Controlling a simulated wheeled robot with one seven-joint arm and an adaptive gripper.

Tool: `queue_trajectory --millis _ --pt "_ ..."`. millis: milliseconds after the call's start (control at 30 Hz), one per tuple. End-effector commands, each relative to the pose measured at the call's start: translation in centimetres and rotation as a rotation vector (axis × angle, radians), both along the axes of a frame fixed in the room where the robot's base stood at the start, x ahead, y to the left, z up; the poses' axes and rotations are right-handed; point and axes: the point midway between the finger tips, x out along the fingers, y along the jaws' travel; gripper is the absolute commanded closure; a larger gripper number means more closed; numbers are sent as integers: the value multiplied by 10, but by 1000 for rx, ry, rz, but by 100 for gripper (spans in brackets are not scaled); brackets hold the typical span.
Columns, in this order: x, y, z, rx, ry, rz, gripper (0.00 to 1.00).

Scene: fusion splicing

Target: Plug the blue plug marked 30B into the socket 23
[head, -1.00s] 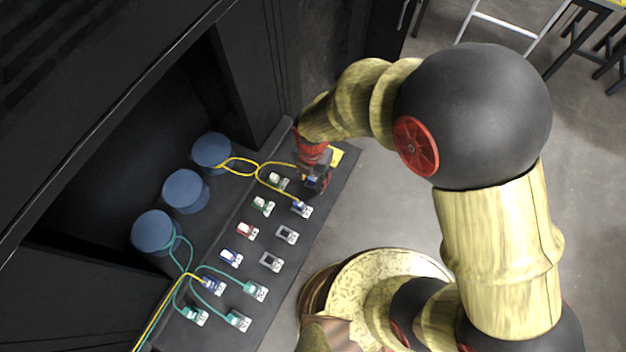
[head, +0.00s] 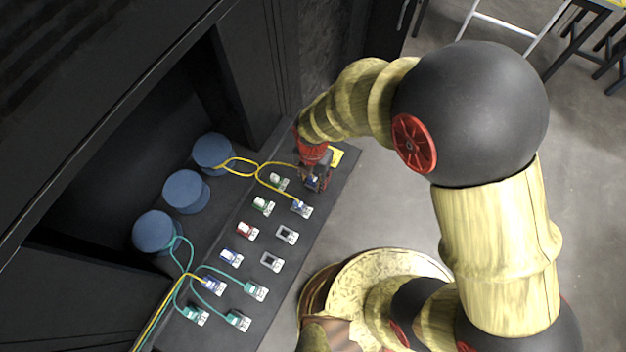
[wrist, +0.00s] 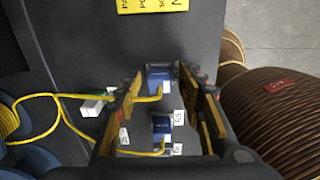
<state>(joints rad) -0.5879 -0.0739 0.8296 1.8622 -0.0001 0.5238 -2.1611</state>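A blue plug (wrist: 158,78) with a yellow cable sits between the two fingers of my gripper (wrist: 163,82) in the wrist view. The fingers stand apart, with a gap showing on each side of the plug. A second blue plug (wrist: 162,124) with a yellow cable sits nearer the palm, and it shows in the head view (head: 301,208). In the head view my gripper (head: 316,183) is low over the far right end of the panel. Two sockets with dark openings, one (head: 287,235) above the other (head: 271,261), are empty. The numbers and 30B marking are too small to read.
The dark panel (head: 262,318) also bears green (head: 263,204), red (head: 247,231), blue and teal plugs (head: 257,292). Yellow and teal cables loop across it from the left. Three blue cylinders (head: 186,191) stand behind. A yellow sign (wrist: 152,5) lies beyond my gripper.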

Motion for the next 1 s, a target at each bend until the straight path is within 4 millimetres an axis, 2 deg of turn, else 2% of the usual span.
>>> queue_trajectory --millis 633,1000 --pt "0 0 0 0 0 0 99" --pt "0 0 0 0 0 0 100"
